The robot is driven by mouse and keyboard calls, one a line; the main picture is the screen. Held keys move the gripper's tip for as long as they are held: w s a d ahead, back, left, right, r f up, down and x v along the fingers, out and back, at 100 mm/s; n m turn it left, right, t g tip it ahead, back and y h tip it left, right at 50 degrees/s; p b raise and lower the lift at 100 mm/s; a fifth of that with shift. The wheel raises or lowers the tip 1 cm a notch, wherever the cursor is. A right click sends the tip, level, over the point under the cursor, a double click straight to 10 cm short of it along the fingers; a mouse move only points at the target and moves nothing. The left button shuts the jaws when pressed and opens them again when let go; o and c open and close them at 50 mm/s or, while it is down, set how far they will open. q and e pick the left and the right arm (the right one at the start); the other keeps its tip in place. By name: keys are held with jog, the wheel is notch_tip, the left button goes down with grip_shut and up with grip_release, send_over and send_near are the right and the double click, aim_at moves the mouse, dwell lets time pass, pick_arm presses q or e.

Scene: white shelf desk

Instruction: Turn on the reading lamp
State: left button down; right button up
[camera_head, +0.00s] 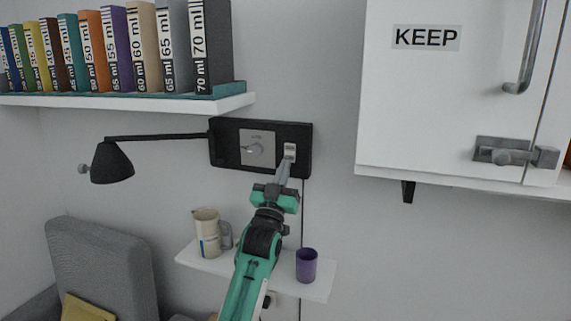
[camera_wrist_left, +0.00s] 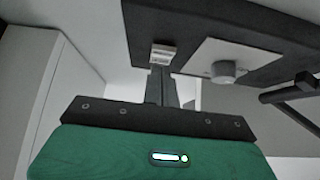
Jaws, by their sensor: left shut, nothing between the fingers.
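The reading lamp (camera_head: 112,163) has a black shade on a long black arm and hangs at the left of a black wall plate (camera_head: 229,160). The plate bears a grey panel with a round knob (camera_head: 251,149) and, to its right, a small white switch (camera_head: 290,149). My left gripper (camera_head: 284,172) is shut and empty, with its fingertips at the lower edge of the switch. In the left wrist view the fingertips (camera_wrist_left: 160,72) end right at the switch (camera_wrist_left: 163,54); touching or just short of it, I cannot tell. The lamp shows no glow. My right gripper is not in view.
Below the plate, a small white shelf (camera_head: 319,288) holds a beige jug (camera_head: 207,233) and a purple cup (camera_head: 306,265), close to my left arm. A book shelf (camera_head: 150,103) is at upper left. A white cabinet (camera_head: 440,110) is at right.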

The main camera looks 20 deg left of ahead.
pick_arm(q)
jog(key=shift+w+f, duration=0.1)
jog(key=shift+w, duration=0.6)
jog(key=shift+w+f+t+b, duration=0.1)
jog(key=shift+w+t+b, duration=0.25)
jog(key=shift+b, duration=0.55)
